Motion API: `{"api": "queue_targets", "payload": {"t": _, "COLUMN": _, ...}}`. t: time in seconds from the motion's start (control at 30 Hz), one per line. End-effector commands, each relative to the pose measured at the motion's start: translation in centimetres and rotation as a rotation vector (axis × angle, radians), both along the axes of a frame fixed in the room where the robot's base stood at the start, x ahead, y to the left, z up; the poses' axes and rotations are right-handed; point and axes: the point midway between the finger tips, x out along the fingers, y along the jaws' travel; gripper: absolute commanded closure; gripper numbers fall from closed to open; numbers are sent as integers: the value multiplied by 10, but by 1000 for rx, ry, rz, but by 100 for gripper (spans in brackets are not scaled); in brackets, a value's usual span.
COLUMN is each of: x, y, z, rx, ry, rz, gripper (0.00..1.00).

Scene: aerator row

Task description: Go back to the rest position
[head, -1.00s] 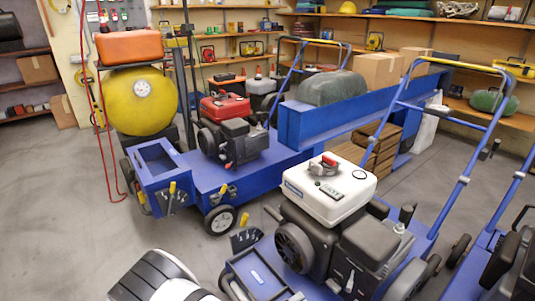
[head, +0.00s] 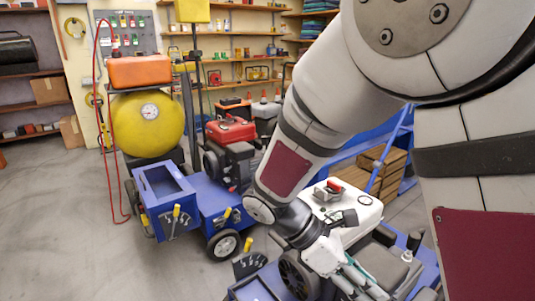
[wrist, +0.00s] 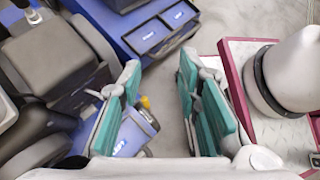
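My gripper (wrist: 160,105) shows in the wrist view with its two teal-padded fingers apart and nothing between them. In the head view my arm reaches down from the upper right, and my gripper (head: 345,270) hangs in front of the nearest blue aerator, close to its white-topped engine (head: 345,210). Its fingertips are partly cut off at the bottom of the head view. The wrist view looks down past the fingers at blue machine parts (wrist: 155,35), grey floor and my own base at the right.
A second blue aerator with a red-topped engine (head: 230,130) stands behind. A yellow tank (head: 148,122) with a red hose is at the left. Wooden crates (head: 375,165) sit behind the near machine. Grey floor (head: 60,220) is clear at the left.

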Motion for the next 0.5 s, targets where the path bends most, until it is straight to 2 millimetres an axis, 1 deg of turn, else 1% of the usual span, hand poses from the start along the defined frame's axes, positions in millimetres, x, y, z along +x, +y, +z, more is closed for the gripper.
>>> {"api": "queue_targets", "payload": {"t": 0.03, "x": -9, "y": -7, "z": 13, "rx": 30, "ry": -56, "rz": -71, "gripper": 69}}
{"api": "queue_targets", "payload": {"t": 0.2, "x": -42, "y": -21, "z": 46, "rx": 112, "ry": -224, "rz": -309, "gripper": 69}}
{"api": "queue_targets", "payload": {"t": 0.4, "x": -85, "y": -32, "z": 74, "rx": 199, "ry": -410, "rz": -588, "gripper": 69}}
{"api": "queue_targets", "payload": {"t": 0.5, "x": -107, "y": -34, "z": 85, "rx": 240, "ry": -498, "rz": -730, "gripper": 69}}
